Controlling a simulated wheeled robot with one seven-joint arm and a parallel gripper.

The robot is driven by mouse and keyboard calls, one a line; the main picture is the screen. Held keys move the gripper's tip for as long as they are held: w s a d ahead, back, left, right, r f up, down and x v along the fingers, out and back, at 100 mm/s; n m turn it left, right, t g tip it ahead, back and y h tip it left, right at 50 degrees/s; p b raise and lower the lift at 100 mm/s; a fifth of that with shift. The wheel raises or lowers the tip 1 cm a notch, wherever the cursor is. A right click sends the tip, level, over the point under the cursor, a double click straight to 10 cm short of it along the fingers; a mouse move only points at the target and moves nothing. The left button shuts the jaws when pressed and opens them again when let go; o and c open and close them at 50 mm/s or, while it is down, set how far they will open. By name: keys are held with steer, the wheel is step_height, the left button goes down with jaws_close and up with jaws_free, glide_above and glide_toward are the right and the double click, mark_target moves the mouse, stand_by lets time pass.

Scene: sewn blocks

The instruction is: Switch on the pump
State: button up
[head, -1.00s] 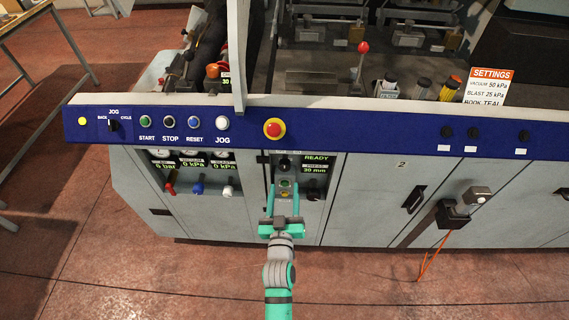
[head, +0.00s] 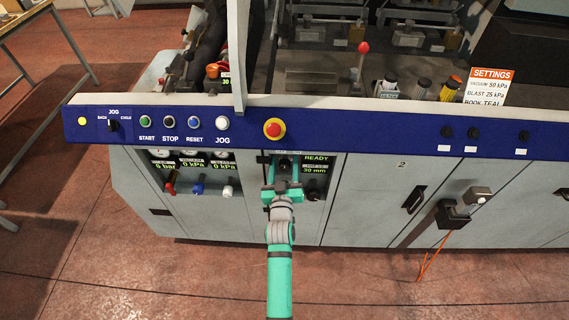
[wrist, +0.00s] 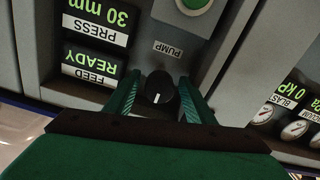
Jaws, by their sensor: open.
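The pump switch is a round black knob (wrist: 160,88) with a short white mark, beside a PUMP label (wrist: 168,49) in the wrist view. The mark sits on the side of the knob away from the label. In the head view the knob (head: 284,164) shows small and dark at the top of a narrow recessed panel. My gripper (wrist: 159,92) is open, with one green finger on each side of the knob. I cannot tell whether either finger touches it. In the head view my gripper (head: 283,171) reaches into the panel from below.
A green button (wrist: 192,6) is by the PUMP label. A red emergency button (head: 274,129) is on the blue strip above. Gauges and coloured knobs (head: 199,186) are in a recess at left.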

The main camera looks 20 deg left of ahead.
steer(key=c, duration=1.1)
steer(key=shift+o, duration=0.2)
steer(key=shift+m, duration=0.3)
steer(key=m, duration=1.1)
steer(key=shift+f, duration=0.1)
steer(key=shift+m, duration=0.3)
steer(key=o, duration=1.1)
steer(key=shift+c, duration=0.2)
